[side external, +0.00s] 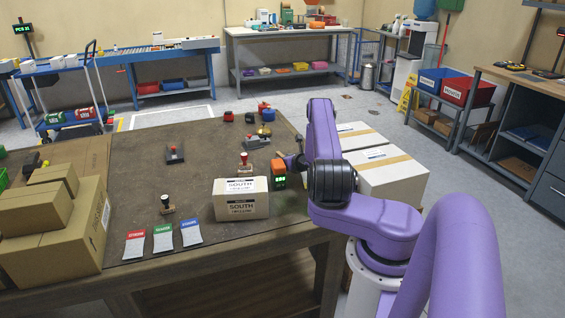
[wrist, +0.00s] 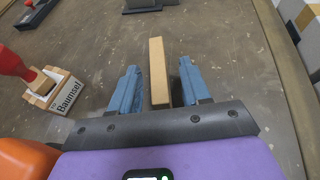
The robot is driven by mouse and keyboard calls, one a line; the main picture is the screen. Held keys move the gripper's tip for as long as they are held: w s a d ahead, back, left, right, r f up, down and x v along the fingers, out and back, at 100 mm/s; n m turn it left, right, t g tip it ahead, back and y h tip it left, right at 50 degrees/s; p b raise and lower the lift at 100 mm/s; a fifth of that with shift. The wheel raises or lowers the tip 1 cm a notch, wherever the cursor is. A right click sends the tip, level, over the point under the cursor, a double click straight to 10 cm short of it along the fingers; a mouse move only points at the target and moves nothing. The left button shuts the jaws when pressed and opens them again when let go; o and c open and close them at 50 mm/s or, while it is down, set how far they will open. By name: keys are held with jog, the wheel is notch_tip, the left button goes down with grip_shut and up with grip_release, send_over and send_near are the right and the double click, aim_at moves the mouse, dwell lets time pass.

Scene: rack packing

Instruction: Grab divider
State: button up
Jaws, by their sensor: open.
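A thin, tan, upright cardboard-like strip, which looks like the divider (wrist: 158,82), stands in the middle of the wrist view. My gripper (wrist: 158,66) is open, with one blue finger on each side of the strip. In the side view my gripper (side external: 296,160) is small and partly hidden by my arm and the orange device. I cannot make out the strip clearly there.
A red-handled stamp (wrist: 15,65) on a block marked "Baumsel" (wrist: 58,92) is left of my fingers. An orange device (side external: 279,172) and a SOUTH box (side external: 241,199) stand nearby. Large cartons (side external: 388,174) are to the right. The table middle (side external: 205,135) is mostly clear.

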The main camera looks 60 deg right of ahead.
jog(key=shift+w+d+f, duration=0.25)
jog(key=shift+w+d, duration=0.05)
jog(key=shift+w, duration=0.15)
grip_shut()
jog(key=shift+r, duration=0.1)
